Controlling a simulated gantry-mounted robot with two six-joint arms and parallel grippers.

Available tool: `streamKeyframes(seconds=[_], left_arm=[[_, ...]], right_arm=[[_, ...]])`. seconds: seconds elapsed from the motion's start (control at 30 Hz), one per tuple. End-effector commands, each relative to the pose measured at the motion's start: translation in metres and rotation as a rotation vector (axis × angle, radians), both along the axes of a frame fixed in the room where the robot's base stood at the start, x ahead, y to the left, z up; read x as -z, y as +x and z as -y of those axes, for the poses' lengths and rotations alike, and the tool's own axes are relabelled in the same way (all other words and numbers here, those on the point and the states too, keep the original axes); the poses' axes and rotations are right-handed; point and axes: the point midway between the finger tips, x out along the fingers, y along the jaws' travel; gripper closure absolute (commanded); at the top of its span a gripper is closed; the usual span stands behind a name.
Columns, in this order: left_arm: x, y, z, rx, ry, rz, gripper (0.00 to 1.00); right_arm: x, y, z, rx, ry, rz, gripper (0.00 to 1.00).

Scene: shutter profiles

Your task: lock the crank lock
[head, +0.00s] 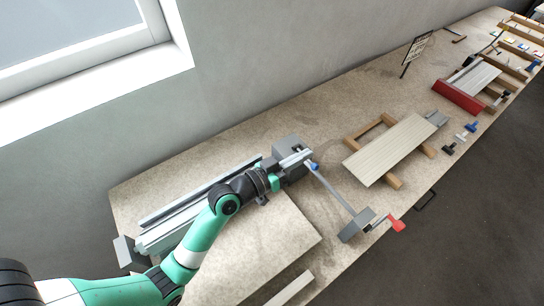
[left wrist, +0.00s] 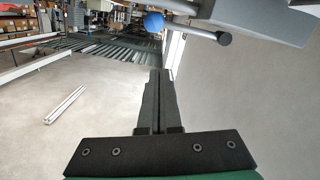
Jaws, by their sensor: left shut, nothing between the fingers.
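The crank lock (head: 287,147) appears as a grey box near the wall end of the bench, with a small blue knob (head: 314,166) at its front. In the left wrist view the blue knob (left wrist: 153,21) shows beside a grey rod (left wrist: 190,31) and the grey housing (left wrist: 262,18). My left gripper (head: 300,173) is beside the lock, near the knob. In the left wrist view its fingers (left wrist: 154,98) are together and empty, with the knob apart beyond the tips. The arm and wrist partly hide the lock's near side. My right gripper is out of view.
A long grey bar (head: 337,192) runs from near the lock to a grey block (head: 356,226) and red handle (head: 397,225). Metal profiles (head: 190,203) lie left of the lock. A slatted panel (head: 392,149) rests on wooden bars at right.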

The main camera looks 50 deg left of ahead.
Motion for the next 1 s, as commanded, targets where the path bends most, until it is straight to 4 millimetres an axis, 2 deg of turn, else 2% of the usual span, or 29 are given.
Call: streamKeyframes(seconds=[0.03,0.2,0.4,0.53,0.93,1.0], left_arm=[[-0.003,-0.013,-0.002,-0.002,-0.002,-0.003,1.0],[-0.003,-0.059,-0.005,-0.003,-0.002,-0.001,1.0],[-0.004,-0.093,-0.007,-0.002,-0.001,-0.002,1.0],[-0.006,-0.1,-0.007,0.0,-0.001,0.001,1.0],[-0.006,-0.099,-0.004,0.008,0.0,0.0,1.0],[-0.016,-0.093,0.004,0.034,0.01,0.024,1.0]], right_arm=[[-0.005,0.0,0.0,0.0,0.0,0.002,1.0],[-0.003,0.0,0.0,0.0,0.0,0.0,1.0],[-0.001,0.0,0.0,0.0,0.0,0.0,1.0],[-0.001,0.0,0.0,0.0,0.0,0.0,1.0],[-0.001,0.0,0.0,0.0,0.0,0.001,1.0],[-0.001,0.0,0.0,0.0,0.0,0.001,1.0]])
